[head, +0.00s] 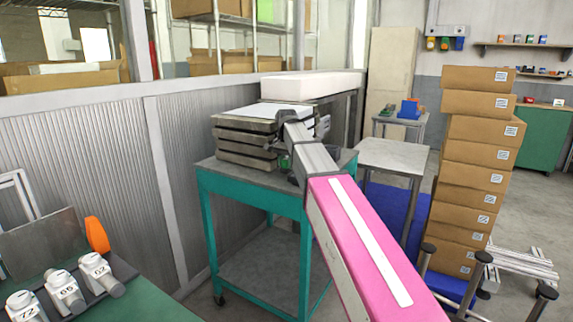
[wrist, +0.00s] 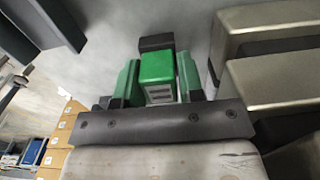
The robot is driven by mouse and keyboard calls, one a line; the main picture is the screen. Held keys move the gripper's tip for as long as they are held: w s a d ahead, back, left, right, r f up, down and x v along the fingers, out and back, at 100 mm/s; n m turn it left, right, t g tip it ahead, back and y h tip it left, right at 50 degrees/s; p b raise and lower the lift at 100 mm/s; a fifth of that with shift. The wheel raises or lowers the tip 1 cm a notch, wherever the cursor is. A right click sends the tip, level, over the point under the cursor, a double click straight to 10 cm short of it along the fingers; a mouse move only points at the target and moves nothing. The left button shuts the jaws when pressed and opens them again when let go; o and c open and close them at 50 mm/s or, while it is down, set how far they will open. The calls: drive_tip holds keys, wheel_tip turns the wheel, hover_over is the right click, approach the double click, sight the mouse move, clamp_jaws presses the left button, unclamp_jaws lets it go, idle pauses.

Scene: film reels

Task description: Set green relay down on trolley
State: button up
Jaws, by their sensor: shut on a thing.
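The green relay (wrist: 157,72) sits between the fingers of my gripper (wrist: 157,82) in the wrist view, and the gripper is shut on it. A dark block shows at the relay's far end. In the head view a small green patch of the relay (head: 284,162) shows beside my arm, over the trolley top. The trolley (head: 256,203) has a teal frame, a grey top and a lower shelf. I cannot tell whether the relay touches the trolley top. My arm hides much of the trolley's right side and most of the gripper.
A stack of thick grey plates (head: 245,146) stands on the trolley, close to my gripper. A ribbed wall (head: 90,165) runs along the left. A small grey table (head: 393,156) and a tall stack of cardboard boxes (head: 477,155) stand to the right. Numbered items lie at the lower left.

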drive_tip(key=shift+f, duration=0.2)
drive_tip(key=o, duration=0.9)
drive_tip(key=shift+o, duration=0.2)
wheel_tip(320, 180, up, 12)
drive_tip(key=shift+r, duration=0.1)
